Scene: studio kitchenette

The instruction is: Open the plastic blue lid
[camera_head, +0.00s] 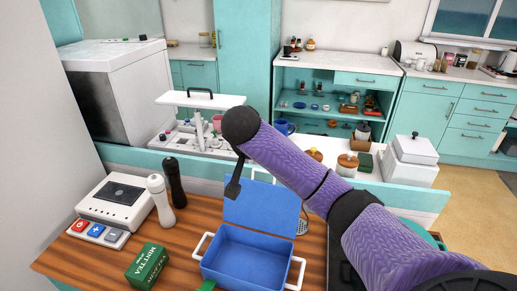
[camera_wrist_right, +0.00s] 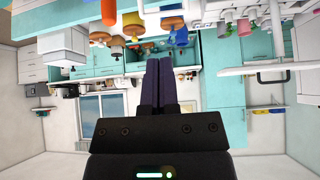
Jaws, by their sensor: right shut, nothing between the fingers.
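The blue plastic box (camera_head: 245,258) with white side handles stands on the wooden counter. Its blue lid (camera_head: 265,207) is raised at the back edge, standing steeply up, and the box's inside shows, with nothing seen in it. The lid is not seen there. My left gripper is not in view.
A green mint tea box (camera_head: 148,266) lies left of the blue box. White (camera_head: 160,200) and black (camera_head: 175,183) mills and a white device (camera_head: 117,199) stand farther left. Behind the counter are a white lidded box (camera_head: 411,160) and jars (camera_head: 347,164).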

